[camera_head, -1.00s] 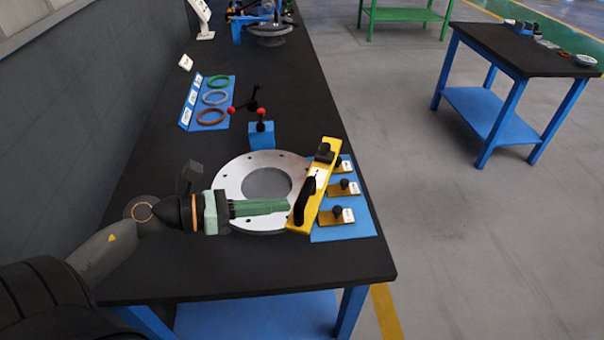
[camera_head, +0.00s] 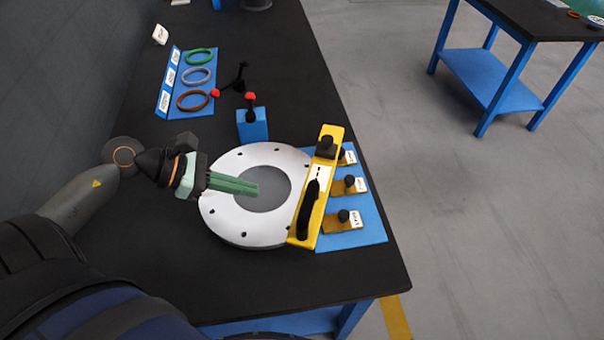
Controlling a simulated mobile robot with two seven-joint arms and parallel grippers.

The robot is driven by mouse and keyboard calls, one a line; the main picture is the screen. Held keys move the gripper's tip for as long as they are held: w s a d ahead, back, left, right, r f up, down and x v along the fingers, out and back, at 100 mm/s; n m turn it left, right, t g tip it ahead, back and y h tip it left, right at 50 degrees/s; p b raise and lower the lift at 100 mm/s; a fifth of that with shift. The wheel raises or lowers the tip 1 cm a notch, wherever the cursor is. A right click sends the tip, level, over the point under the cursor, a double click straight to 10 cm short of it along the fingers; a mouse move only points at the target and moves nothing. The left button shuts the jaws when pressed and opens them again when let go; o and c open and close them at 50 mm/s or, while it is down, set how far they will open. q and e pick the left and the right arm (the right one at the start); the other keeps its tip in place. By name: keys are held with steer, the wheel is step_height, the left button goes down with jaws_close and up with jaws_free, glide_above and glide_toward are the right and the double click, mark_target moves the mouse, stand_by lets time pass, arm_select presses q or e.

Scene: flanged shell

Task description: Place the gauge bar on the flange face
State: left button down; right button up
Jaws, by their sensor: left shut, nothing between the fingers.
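The gauge bar (camera_head: 330,163) is a long yellow bar with a black handle, a black knob and a white label. It lies across the right edge of the flange face (camera_head: 222,205), with part of it over the blue mat side. I cannot tell whether it sits flat on the face. The flange is a round silver ring with bolt holes and a grey centre. My left gripper (camera_head: 256,188) has green fingers, shut and empty, above the flange's opening, left of the bar and apart from it. My right gripper is not in view.
A blue mat (camera_head: 372,228) holds several small yellow blocks with black knobs, right of the bar. A blue block with a red-knobbed lever (camera_head: 252,125) stands behind the flange. Coloured rings (camera_head: 195,76) lie on a blue panel further back. The bench front (camera_head: 300,285) is clear.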

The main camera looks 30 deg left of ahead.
arm_select(q)
steer(key=p, duration=0.3)
glide_toward(314, 190)
steer(key=w+d+f, duration=0.2)
steer(key=w+d, duration=0.2)
steer(key=d, duration=0.1)
steer(key=shift+d+p, duration=0.1)
steer(key=shift+p, duration=0.25)
steer(key=shift+s+f, duration=0.1)
steer(key=shift+f, duration=0.4)
steer(key=shift+f+b, duration=0.25)
steer(key=shift+b, duration=0.2)
steer(key=shift+s+f, duration=0.1)
steer(key=shift+f, duration=0.1)
